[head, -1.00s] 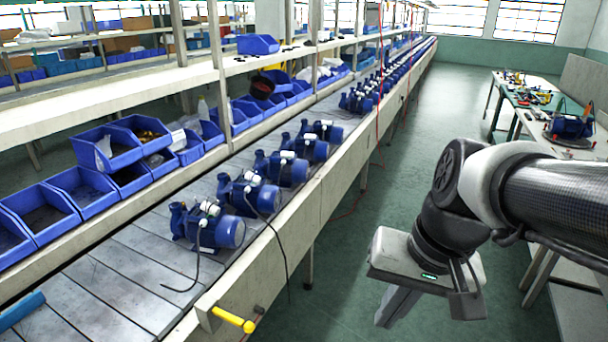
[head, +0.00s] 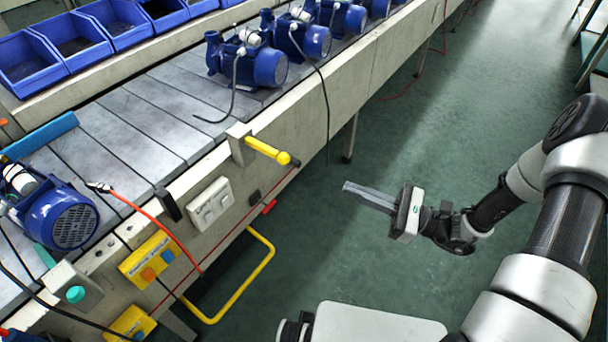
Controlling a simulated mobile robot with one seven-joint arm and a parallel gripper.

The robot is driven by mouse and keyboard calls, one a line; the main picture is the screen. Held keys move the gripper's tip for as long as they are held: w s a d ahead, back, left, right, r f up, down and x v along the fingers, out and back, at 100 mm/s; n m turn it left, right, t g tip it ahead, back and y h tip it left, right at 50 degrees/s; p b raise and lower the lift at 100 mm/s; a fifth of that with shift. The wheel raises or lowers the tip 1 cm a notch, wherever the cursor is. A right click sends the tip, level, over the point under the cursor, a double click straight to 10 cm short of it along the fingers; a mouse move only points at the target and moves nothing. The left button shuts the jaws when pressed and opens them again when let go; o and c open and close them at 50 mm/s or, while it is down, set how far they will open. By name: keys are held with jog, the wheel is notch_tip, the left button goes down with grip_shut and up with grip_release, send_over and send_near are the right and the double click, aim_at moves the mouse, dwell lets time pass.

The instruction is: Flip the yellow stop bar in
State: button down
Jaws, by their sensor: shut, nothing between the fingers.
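The yellow stop bar (head: 266,150) is a short yellow rod with a rounded yellow end, on a pale block (head: 239,143) at the near edge of the conveyor. It sticks out from the conveyor's side over the aisle. My gripper (head: 346,187) is to the right of the bar and apart from it, over the green floor. Its fingers are together, hold nothing and point left toward the conveyor side.
Blue pumps (head: 247,62) stand in a row on the conveyor (head: 150,110). Another pump (head: 55,215) is at the left. A yellow hoop rail (head: 240,290), yellow control box (head: 150,258) and white switch plate (head: 210,203) are on the conveyor's near side. The floor (head: 420,130) around my gripper is clear.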

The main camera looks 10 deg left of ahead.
jog(key=shift+w+d+f+m+t, duration=0.1)
jog(key=shift+w+f+m+t, duration=0.15)
jog(key=shift+f+m, duration=0.2)
jog(key=b, duration=0.2)
send_near(268, 149)
jog(key=shift+s+a, duration=0.3)
jog(key=shift+s, duration=0.1)
jog(key=w+a, duration=0.1)
jog(key=a, duration=0.2)
jog(key=w+a, duration=0.1)
jog(key=a, duration=0.2)
jog(key=w+a, duration=0.1)
jog(key=a, duration=0.2)
jog(key=shift+w, duration=0.35)
jog(key=shift+w+a, duration=0.15)
jog(key=shift+a, duration=0.15)
jog(key=shift+r, duration=0.1)
